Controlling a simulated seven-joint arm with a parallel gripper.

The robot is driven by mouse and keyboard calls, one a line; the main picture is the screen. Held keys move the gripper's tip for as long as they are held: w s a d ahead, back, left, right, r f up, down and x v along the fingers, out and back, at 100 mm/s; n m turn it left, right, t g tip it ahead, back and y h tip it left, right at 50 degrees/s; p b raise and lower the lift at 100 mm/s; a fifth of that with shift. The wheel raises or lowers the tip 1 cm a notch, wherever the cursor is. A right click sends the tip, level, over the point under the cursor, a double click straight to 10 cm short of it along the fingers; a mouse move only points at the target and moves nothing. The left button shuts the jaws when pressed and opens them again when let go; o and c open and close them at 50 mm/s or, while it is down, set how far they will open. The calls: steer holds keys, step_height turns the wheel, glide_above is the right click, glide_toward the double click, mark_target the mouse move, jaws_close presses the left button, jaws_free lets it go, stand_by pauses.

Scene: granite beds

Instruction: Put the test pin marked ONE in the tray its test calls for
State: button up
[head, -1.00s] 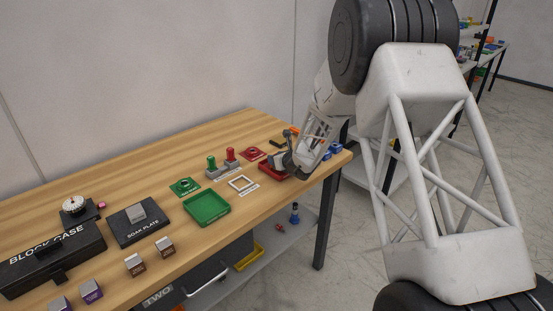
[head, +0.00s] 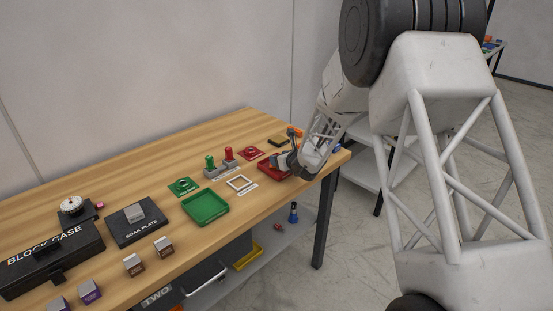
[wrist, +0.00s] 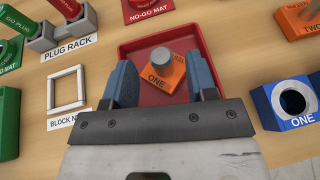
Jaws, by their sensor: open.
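The test pin marked ONE (wrist: 165,76), an orange block with a round grey top, sits in the red tray (wrist: 132,53) in the wrist view. My gripper (wrist: 159,64) is open, with one blue finger on each side of the pin, and gaps show beside it. The pin's near end is close to the gripper's palm. In the head view my gripper (head: 284,162) is over the red tray (head: 267,170) at the table's right end and hides the pin. The green tray (head: 207,208) is empty, nearer the table's middle.
A blue ring block marked ONE (wrist: 288,103) is right of the red tray, and an orange block marked TWO (wrist: 297,20) is behind it. A white square frame (wrist: 68,90), the plug rack (wrist: 62,30) and the NO-GO mat (wrist: 145,8) are also near.

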steer(key=shift+v, duration=4.2)
steer(key=s+r+n+g+y, duration=0.1)
steer(key=s+r+n+g, duration=0.2)
steer(key=s+r+n, duration=0.7)
steer(key=s+r+n+g, duration=0.3)
steer(key=s+r+n, duration=0.2)
steer(key=s, duration=0.8)
steer(key=s+d+r+n+h, duration=0.1)
steer(key=s+d+n+h, duration=0.2)
steer(key=s, duration=0.7)
steer(key=s+d+r+n+g+h, duration=0.1)
steer(key=s+d+n+h, duration=0.2)
steer(key=s+d+n, duration=0.3)
steer(key=s+d+r+n+g+h, duration=0.1)
steer(key=s+d+n+h, duration=0.2)
steer(key=s, duration=1)
steer(key=shift+s+d+n, duration=0.4)
steer(key=shift+d+n, duration=0.4)
steer(key=shift+d, duration=0.2)
